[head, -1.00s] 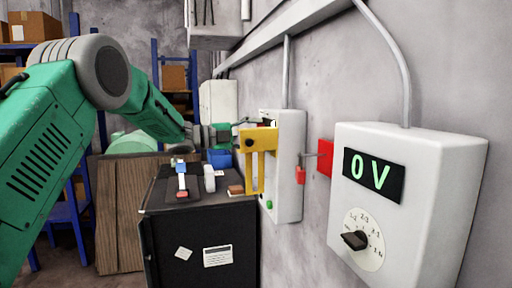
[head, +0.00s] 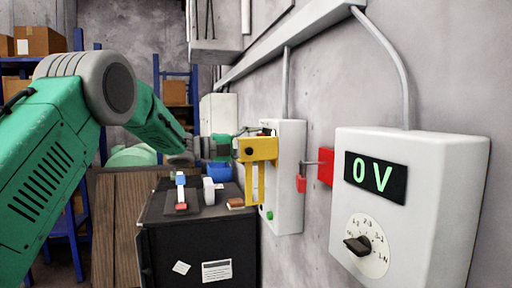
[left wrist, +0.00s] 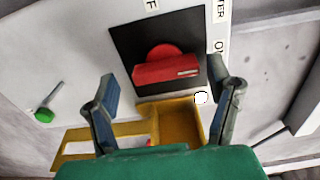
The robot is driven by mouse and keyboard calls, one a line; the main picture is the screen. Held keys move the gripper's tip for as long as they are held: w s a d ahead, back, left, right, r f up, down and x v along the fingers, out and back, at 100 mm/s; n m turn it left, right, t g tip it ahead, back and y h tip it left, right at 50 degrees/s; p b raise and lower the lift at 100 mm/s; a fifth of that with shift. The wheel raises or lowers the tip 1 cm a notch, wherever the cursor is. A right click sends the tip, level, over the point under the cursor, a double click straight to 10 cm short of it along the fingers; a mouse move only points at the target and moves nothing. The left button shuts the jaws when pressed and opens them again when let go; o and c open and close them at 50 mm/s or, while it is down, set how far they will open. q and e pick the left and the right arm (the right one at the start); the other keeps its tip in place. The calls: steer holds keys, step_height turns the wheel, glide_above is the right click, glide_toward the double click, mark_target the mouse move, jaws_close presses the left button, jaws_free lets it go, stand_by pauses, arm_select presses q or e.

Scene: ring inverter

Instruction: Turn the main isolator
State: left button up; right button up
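The main isolator shows in the left wrist view as a red handle (left wrist: 167,72) on a black plate (left wrist: 125,40), fixed to a white wall box (head: 288,175). The handle lies roughly crosswise in that view. A yellow bracket-like part (head: 258,150) sits at the box front and also shows below the handle in the left wrist view (left wrist: 180,122). My left gripper (left wrist: 165,95) is open, its two fingers apart on either side of the handle's near side. No contact is clear. In the head view the gripper (head: 232,146) is at the box, its fingertips partly hidden. My right gripper is out of view.
A grey meter box (head: 410,210) reading 0 V, with a selector dial (head: 360,246), is on the wall at right. A black cabinet (head: 200,245) holding small tools stands below my left arm.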

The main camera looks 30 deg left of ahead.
arm_select(q)
steer(key=shift+a+r, duration=0.1)
steer(key=shift+r, duration=0.05)
steer(key=v, duration=1.2)
